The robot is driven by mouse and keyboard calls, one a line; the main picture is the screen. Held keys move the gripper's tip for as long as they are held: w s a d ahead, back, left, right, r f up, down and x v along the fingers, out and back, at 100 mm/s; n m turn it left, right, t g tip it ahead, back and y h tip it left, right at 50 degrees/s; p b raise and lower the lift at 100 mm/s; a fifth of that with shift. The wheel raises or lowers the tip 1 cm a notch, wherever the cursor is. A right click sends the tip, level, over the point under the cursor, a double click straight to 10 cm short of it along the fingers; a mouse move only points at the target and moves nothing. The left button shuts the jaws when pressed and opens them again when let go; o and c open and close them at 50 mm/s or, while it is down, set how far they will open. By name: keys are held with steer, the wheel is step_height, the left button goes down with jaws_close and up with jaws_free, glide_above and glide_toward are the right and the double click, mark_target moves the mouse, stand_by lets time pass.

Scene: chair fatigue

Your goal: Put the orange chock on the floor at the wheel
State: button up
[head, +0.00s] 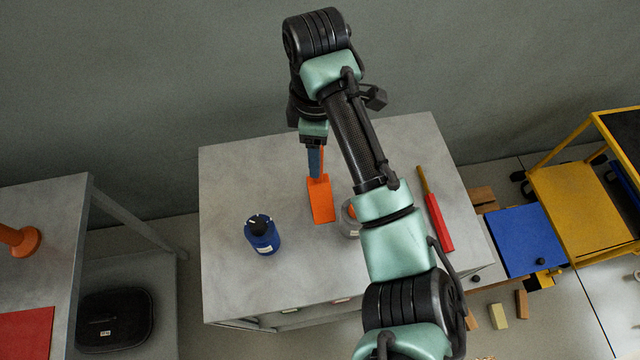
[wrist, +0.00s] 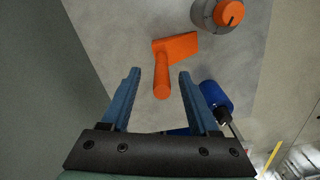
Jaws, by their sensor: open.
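The orange chock (head: 321,203) lies on the grey table (head: 225,185), left of my forearm in the head view. In the wrist view the chock (wrist: 178,47) shows a wedge-like head and a round handle pointing toward my gripper. My gripper (head: 315,168) is over the table at the chock's handle end. Its two blue fingers are apart in the wrist view (wrist: 160,74), with the handle's end between the tips. I see no grip on it; contact cannot be told. Dark casters (head: 520,177) show under the yellow cart (head: 578,195) at the right.
A grey round container (wrist: 204,14) with an orange knob is close by. A red-handled tool (head: 438,222) lies near the table's right edge. A blue panel (head: 524,240) and several blocks (head: 498,316) are right of the table.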

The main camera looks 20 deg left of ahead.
mark_target(321, 186)
steer(key=shift+f+p, duration=0.65)
steer(key=shift+f, duration=2.2)
steer(key=shift+c, duration=0.2)
jaws_close()
